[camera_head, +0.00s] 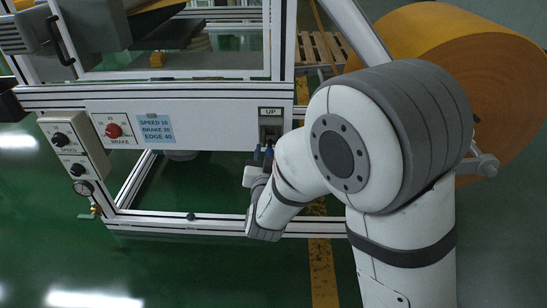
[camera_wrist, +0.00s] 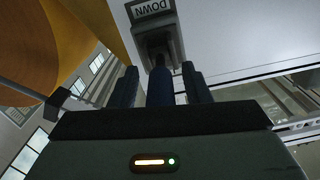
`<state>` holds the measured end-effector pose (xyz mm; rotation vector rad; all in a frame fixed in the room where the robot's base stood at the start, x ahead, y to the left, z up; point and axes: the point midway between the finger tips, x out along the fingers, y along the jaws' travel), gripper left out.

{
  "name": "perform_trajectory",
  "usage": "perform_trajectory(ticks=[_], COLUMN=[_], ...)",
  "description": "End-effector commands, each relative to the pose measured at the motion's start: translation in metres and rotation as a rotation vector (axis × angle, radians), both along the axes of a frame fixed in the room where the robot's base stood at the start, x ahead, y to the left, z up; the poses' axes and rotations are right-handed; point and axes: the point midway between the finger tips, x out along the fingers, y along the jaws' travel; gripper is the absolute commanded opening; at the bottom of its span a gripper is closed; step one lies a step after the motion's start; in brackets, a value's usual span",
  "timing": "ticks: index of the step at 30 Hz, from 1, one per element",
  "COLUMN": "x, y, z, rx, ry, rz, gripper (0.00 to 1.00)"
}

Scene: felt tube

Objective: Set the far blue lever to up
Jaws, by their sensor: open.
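A dark lever housing (camera_head: 270,131) sits on the front panel of the machine under an "UP" label (camera_head: 270,111). In the wrist view the housing (camera_wrist: 156,40) shows with an upside-down "DOWN" label (camera_wrist: 151,8). A blue lever (camera_wrist: 160,88) on a dark stem points from it towards the wrist camera. My gripper (camera_head: 263,151) is just below and in front of the housing. In the wrist view my gripper (camera_wrist: 160,73) is open, with one blue finger on each side of the lever and visible gaps. The lever's tilt is hard to tell; the head view mostly hides it.
A red brake knob (camera_head: 113,130) and a blue notice (camera_head: 156,130) are on the panel to the left. A grey box (camera_head: 72,145) with two black knobs is further left. An orange roll (camera_head: 480,65) stands behind my arm. The green floor (camera_head: 180,270) in front is clear.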

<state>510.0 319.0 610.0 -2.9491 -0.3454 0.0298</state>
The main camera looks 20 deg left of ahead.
Motion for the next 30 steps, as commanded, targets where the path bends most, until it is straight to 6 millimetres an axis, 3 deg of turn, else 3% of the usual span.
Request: perform_trajectory(ticks=[8, 24, 30], x=[0.0028, 0.0022, 0.002], y=[0.0009, 0.001, 0.0009], z=[0.0003, 0.0002, 0.0001], rx=[0.0, 0.0, 0.0], ry=[0.001, 0.001, 0.001], rz=[0.001, 0.001, 0.0], gripper=[0.43, 0.01, 0.0])
